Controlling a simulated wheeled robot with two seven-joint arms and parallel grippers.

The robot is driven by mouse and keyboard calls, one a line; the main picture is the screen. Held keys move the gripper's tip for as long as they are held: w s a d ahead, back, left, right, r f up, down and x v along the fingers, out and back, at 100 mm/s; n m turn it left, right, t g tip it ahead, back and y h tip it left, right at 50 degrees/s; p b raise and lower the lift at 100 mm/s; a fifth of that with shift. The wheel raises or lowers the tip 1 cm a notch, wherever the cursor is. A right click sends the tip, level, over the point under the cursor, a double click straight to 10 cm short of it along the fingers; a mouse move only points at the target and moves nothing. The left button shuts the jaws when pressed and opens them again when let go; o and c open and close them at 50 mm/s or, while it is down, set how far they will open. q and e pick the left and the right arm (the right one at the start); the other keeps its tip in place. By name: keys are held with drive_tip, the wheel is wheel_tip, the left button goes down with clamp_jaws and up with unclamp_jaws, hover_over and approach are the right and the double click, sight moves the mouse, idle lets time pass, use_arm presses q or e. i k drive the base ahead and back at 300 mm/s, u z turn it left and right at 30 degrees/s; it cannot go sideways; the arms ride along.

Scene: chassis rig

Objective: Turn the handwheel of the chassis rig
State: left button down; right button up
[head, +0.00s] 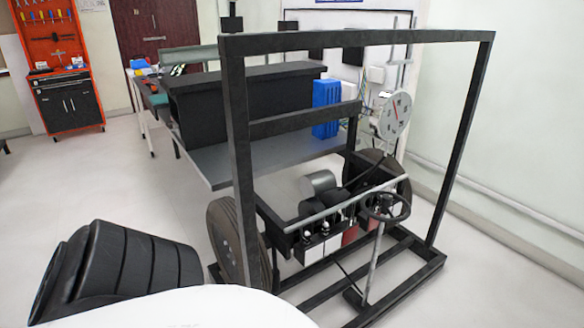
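The handwheel (386,203) is a small black wheel with spokes. It sits on top of a slanted grey column on the right side of the chassis rig (237,150). The rig is a tall black frame of square bars on a low base. The handwheel faces upward, and its rim stands clear with nothing touching it. Neither of my grippers is in view, so I cannot see their state or any contact with the wheel.
A dark wheel (231,245) is on the rig's left side. A round white dial (394,115) stands behind the handwheel. A grey-topped bench (255,160) stands behind the frame.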

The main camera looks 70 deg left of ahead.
sight(386, 200)
drive_tip(key=u, duration=2.25)
